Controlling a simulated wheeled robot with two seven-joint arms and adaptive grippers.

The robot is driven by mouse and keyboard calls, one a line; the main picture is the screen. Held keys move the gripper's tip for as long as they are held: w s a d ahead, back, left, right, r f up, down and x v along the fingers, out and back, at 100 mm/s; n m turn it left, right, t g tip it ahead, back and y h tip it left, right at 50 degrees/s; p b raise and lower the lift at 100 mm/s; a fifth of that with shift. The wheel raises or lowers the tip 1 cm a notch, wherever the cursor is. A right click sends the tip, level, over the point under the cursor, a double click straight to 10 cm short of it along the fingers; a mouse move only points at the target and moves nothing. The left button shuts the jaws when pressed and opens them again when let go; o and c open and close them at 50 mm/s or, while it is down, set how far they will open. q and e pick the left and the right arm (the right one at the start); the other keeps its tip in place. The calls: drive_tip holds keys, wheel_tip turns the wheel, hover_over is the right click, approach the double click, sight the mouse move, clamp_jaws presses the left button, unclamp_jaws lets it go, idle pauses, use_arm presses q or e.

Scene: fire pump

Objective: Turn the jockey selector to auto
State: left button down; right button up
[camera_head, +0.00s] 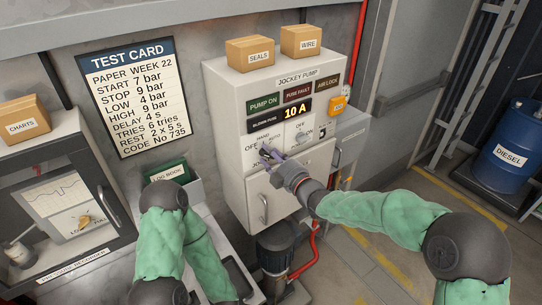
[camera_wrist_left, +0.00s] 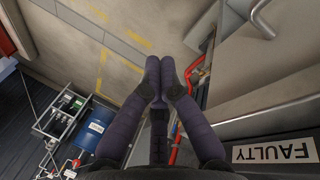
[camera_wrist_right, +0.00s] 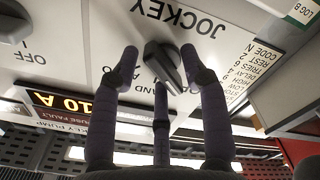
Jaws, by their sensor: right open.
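The jockey selector is a dark grey knob (camera_wrist_right: 163,66) on the pale front of the jockey pump panel (camera_head: 232,84). In the right wrist view it stands between the spread fingers of my right gripper (camera_wrist_right: 158,58), which is open. I see no clear grip on it; the HAND lettering and part of another label show beside it. In the head view my right gripper (camera_head: 268,154) covers most of the selector, below the HAND and AUTO labels.
A second knob (camera_head: 300,136) sits right of the selector, under the 10 A display (camera_head: 296,112). SEALS (camera_head: 250,55) and WIRE (camera_head: 301,42) boxes stand on top. A test card (camera_head: 131,97) hangs at left.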

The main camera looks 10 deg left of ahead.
clamp_jaws()
